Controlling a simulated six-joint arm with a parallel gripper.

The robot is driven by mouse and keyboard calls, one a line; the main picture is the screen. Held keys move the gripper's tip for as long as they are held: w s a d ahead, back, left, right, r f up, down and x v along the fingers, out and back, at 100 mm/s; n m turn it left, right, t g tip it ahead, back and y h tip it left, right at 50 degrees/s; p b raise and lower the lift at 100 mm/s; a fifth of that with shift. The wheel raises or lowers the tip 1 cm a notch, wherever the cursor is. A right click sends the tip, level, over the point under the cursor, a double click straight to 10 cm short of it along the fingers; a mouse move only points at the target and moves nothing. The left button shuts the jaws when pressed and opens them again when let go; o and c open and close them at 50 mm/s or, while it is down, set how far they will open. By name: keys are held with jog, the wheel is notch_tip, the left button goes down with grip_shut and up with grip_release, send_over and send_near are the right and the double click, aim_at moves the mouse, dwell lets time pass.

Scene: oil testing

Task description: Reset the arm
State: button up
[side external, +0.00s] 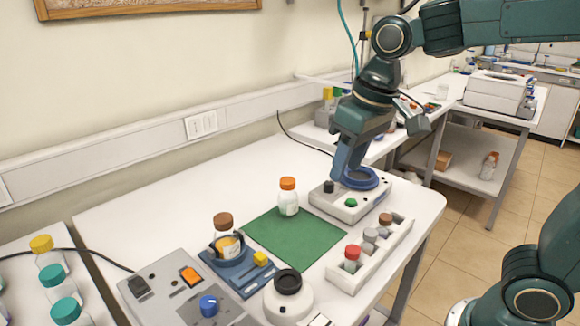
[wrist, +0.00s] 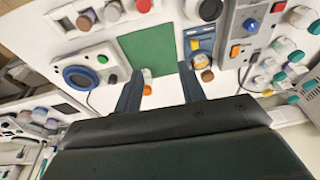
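My gripper (side external: 347,165) hangs from the teal arm above the table, fingers pointing down, close to the far side of a white device with a blue ring (side external: 375,181). From the side, one finger hides the other. In the wrist view my gripper (wrist: 158,83) has its two blue fingers wide apart, with nothing held between them. A bottle with an orange cap (side external: 288,196) stands upright at the edge of the green mat (side external: 300,240), apart from the gripper. The bottle also shows beyond the fingers in the wrist view (wrist: 147,80).
A brown-capped bottle (side external: 228,240) sits in a blue holder at the mat's left. A white rack (side external: 338,276) holds several capped vials at the right. A grey control box (side external: 170,290) and a round white container (side external: 288,300) stand in front. The table's back left is clear.

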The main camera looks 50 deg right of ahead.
jog(key=s+d+f+t, duration=0.1)
jog(key=s+d, duration=0.1)
jog(key=s, duration=0.4)
jog(key=s+d+f+t, duration=0.1)
jog(key=s+d, duration=0.2)
jog(key=s, duration=0.3)
jog(key=shift+s+f+t, duration=0.3)
jog(key=shift+s+t, duration=0.1)
